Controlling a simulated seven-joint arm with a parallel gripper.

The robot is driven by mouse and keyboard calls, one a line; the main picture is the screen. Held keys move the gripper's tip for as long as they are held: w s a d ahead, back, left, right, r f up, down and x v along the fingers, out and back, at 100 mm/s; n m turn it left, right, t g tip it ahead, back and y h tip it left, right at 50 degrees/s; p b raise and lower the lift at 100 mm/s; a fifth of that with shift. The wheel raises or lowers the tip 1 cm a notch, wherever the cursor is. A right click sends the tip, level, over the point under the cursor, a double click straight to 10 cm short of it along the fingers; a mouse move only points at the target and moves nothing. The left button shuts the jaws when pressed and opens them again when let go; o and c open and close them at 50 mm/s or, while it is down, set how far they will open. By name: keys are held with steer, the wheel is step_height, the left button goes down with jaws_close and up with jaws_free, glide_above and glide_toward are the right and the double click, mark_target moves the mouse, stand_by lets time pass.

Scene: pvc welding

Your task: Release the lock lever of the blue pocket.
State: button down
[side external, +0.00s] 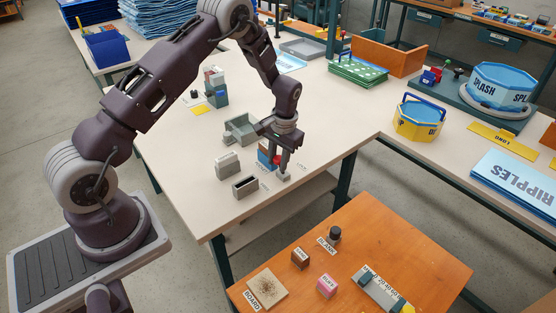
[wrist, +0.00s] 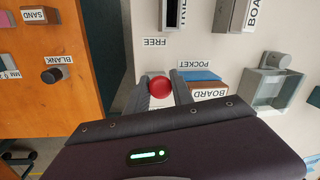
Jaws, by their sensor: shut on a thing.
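The blue pocket (side external: 263,157) stands on the pale bench, mostly hidden behind my gripper in the side view. In the wrist view its blue part (wrist: 203,76) shows beside the right finger, near a "POCKET" label. A round red knob (wrist: 161,87), seemingly the lock lever's end, sits between my fingertips. My gripper (wrist: 163,82) points down and is shut on this knob. It is also low over the bench in the side view (side external: 282,173). A "FREE" label (wrist: 157,42) lies near the fingertips. The lever's shaft is hidden.
Grey slotted holders (side external: 228,165) (side external: 245,187) stand left of my gripper. An open grey tray (side external: 240,130) is just behind it. A lower orange table (side external: 400,235) holds a dark cylinder (side external: 335,233), small blocks and a board. The bench front edge is close.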

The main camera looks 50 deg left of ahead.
steer(key=shift+s+f+t, duration=0.2)
steer(key=shift+s+t, duration=0.3)
steer(key=shift+t, duration=0.4)
steer(key=c, duration=1.1)
jaws_free()
step_height(320, 180, up, 7)
steer(key=s, duration=0.1)
steer(key=shift+d, duration=0.45)
